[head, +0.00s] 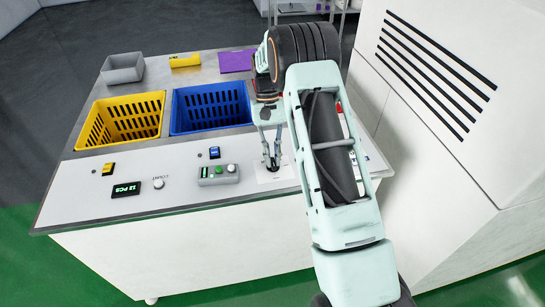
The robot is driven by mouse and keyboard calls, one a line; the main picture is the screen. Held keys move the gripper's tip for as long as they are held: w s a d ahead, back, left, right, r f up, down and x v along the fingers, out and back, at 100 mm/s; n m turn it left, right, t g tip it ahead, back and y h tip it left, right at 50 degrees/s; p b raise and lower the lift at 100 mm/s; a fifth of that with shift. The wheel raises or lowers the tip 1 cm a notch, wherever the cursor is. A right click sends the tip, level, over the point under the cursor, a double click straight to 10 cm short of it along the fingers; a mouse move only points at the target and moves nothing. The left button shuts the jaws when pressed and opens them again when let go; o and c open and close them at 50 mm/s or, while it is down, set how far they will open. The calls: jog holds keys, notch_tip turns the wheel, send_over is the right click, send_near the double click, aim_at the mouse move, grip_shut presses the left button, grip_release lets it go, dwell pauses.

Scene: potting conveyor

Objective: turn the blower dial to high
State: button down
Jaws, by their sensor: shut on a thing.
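My gripper (271,157) points down at the front worktop, right of the green-button box. It is shut on a small dark dial (273,167) on a pale label plate (268,180). The fingers hide most of the dial, so its pointer and setting cannot be read. The plate's markings are too small to read. My arm covers the area just right of the plate.
A grey control box (205,179) with a green button stands left of the gripper. A display (126,189) reading 12 PCS and a white knob (159,184) are farther left. Yellow (160,118) and blue (210,130) crates sit behind. A white cabinet (470,170) stands right.

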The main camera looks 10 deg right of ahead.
dwell(0.3)
jog(key=c, duration=2)
grip_release()
jog(key=shift+r, duration=0.1)
jog(key=v, duration=1.2)
